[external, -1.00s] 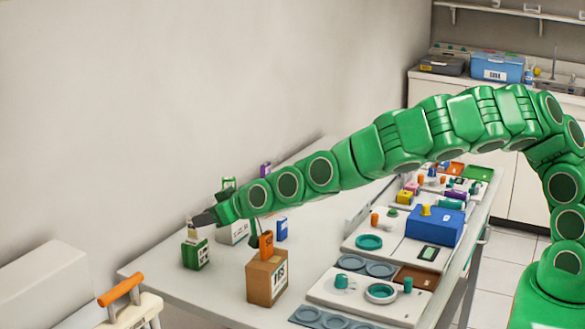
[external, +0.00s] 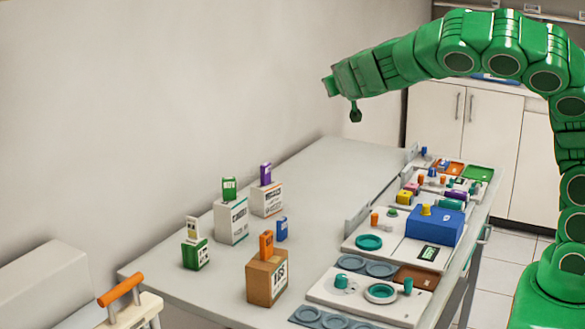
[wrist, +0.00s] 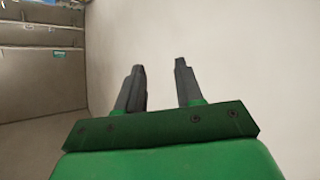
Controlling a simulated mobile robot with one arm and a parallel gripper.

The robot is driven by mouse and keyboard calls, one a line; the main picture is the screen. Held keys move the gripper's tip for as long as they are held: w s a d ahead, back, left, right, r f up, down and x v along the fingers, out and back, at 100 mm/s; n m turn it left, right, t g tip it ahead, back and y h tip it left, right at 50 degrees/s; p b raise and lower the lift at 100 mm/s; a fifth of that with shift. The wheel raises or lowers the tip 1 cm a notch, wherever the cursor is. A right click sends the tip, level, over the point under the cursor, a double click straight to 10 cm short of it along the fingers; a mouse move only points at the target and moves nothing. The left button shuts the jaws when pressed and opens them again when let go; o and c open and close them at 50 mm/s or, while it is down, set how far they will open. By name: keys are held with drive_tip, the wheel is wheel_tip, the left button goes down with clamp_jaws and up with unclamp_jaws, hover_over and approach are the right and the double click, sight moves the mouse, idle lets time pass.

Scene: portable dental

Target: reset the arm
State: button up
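My green arm (external: 460,55) is raised and bent high over the table in the external view. My gripper (wrist: 158,75) shows in the wrist view with its two dark fingers apart and nothing between them. In the external view the gripper end is small and partly hidden, up against the plain wall and well above the table. The small boxes on the table stand clear of it.
The grey table (external: 330,165) carries a green box (external: 196,255), two white boxes (external: 231,222) (external: 267,200), a brown box (external: 267,278) and a blue case (external: 434,226). Small boxes top several of them. The table's far left part is bare. A cart with an orange handle (external: 121,290) stands front left.

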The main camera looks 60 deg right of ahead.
drive_tip(key=s+f+g+y, duration=0.2)
drive_tip(key=s+f+g, duration=0.25)
drive_tip(key=s, duration=0.85)
drive_tip(key=s+f+g+y, duration=0.2)
drive_tip(key=s+f+g, duration=0.25)
drive_tip(key=s, duration=0.85)
drive_tip(key=s+a+f+n+g+y, duration=0.2)
drive_tip(key=s+a+f+n+y, duration=0.15)
drive_tip(key=s+a, duration=0.75)
drive_tip(key=s+a+f+n+g+y, duration=0.2)
drive_tip(key=s+a+n+y, duration=0.25)
drive_tip(key=s+a, duration=0.6)
drive_tip(key=s+d+r+m+t, duration=0.1)
drive_tip(key=d+r+t, duration=0.1)
drive_tip(key=d, duration=0.6)
drive_tip(key=shift+s+r, duration=0.25)
drive_tip(key=shift+r, duration=0.05)
